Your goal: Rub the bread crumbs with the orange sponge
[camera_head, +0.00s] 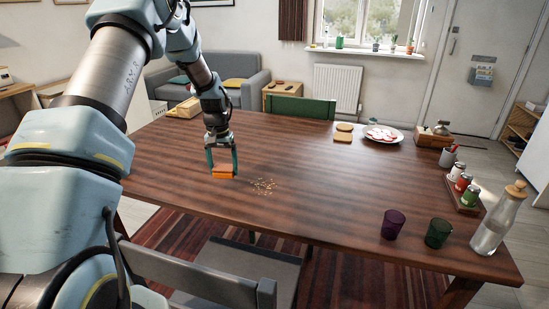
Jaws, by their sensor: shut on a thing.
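The orange sponge (224,172) is a small block between the fingers of my gripper (222,168), near the left part of the wooden table (330,215). My gripper points down and is shut on the sponge. The sponge is at or just above the tabletop; I cannot tell whether it touches. The bread crumbs (264,186) are a small scatter of tan specks on the table, a little to the right of the sponge and apart from it.
A purple cup (393,224), a green cup (438,232) and a glass bottle (497,220) stand at the table's right. A plate (382,135) and bread slices (343,132) lie at the back. Chairs stand at the near (240,270) and far (302,107) sides. The table's middle is clear.

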